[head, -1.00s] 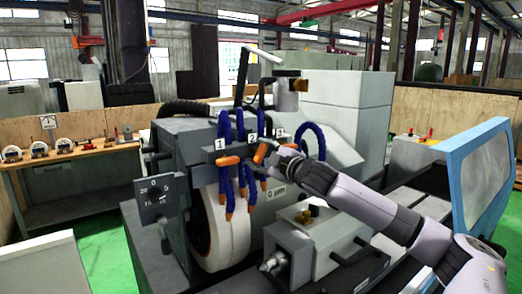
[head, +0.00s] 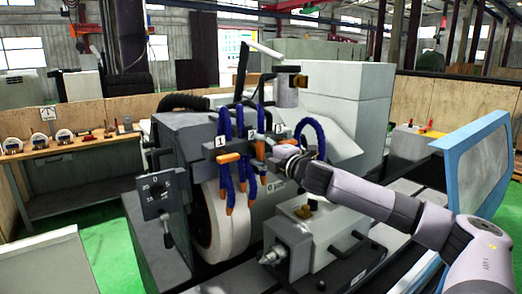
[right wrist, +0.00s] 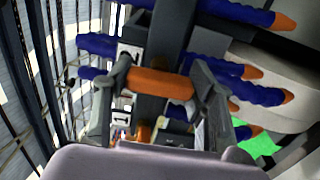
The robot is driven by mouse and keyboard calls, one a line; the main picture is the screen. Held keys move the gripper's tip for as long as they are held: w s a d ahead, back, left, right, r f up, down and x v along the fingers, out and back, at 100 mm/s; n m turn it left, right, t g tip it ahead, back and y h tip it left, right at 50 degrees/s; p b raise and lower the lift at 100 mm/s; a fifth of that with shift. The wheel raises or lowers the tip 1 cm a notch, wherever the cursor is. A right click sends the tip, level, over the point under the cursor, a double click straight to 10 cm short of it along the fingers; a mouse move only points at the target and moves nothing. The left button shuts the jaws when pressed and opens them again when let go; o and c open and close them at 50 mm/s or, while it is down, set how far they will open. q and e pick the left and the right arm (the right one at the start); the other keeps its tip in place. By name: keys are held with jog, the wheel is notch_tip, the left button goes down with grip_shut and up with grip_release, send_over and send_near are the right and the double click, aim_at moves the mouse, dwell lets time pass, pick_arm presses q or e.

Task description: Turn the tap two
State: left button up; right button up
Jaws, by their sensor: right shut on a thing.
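Tap two (head: 260,147) is an orange handle under the label 2 on the grinder's coolant manifold. My right gripper (head: 269,149) reaches it from the right. In the right wrist view, the orange handle (right wrist: 160,84) lies crosswise between the two fingers of my right gripper (right wrist: 158,94), which are shut on it. The orange handle of tap one (head: 229,158) is to its left, under the label 1. Blue hoses with orange nozzles (head: 227,183) hang below the taps. My gripper and wrist partly hide the area under the label 3. My left gripper is not in view.
The grinding wheel (head: 222,225) is just below the hoses. A grey workhead block (head: 293,245) stands below my right forearm. A blue-framed guard (head: 470,165) is at the right. A workbench (head: 85,144) with gauges is at the back left.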

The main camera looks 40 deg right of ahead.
jog(key=shift+f, duration=0.1)
jog(key=o, duration=1.2)
jog(key=shift+c, duration=0.2)
jog(key=shift+r, duration=0.2)
